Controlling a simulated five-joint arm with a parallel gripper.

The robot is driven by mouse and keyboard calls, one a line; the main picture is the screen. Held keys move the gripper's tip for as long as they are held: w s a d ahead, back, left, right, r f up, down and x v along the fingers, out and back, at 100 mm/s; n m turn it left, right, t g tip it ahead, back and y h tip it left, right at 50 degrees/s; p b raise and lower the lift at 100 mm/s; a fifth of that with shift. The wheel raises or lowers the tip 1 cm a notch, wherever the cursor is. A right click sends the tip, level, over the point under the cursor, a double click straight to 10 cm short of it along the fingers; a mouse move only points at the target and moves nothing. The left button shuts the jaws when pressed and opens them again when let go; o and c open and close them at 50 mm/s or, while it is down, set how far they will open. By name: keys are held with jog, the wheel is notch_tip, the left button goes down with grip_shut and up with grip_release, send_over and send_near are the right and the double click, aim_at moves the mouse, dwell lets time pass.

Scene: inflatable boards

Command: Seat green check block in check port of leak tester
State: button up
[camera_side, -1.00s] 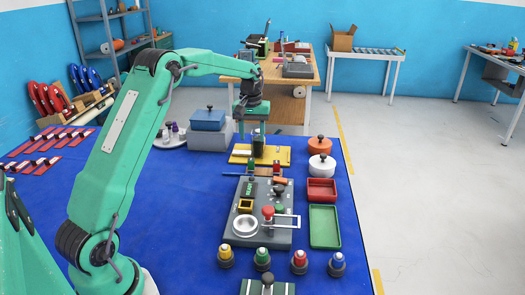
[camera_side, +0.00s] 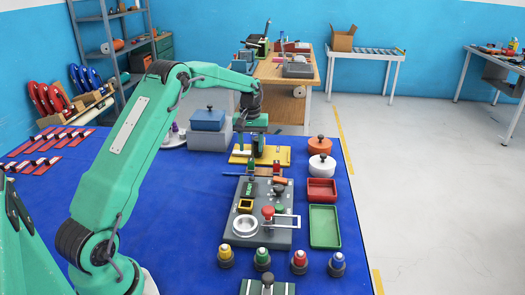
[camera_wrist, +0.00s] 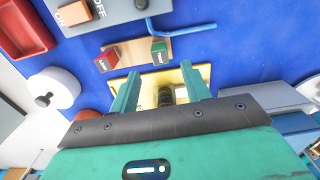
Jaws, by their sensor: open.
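The green check block (camera_side: 251,167) stands on a small wooden holder beside a red block (camera_side: 277,169). In the wrist view the green block (camera_wrist: 159,52) is at the right end of the holder and the red block (camera_wrist: 107,60) at the left. My gripper (camera_wrist: 160,84) is open. Its fingertips are short of the green block, over the yellow board, and a dark cylinder shows between the fingers. In the side view my gripper (camera_side: 251,148) is behind the holder. The grey leak tester (camera_side: 284,241) lies in front of the holder. I cannot tell which opening is the check port.
The yellow board (camera_side: 285,153) lies behind the holder. A blue hex key (camera_wrist: 180,27) lies beside the holder. Red (camera_side: 321,190) and green trays (camera_side: 324,226) and lidded pots (camera_side: 320,144) line the right edge. Several colored-top knobs stand in front.

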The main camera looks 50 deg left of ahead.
aim_at(251, 160)
jog(key=shift+s+d+f, duration=0.1)
jog(key=shift+s+f, duration=0.05)
jog(key=shift+f, duration=2.5)
grip_shut()
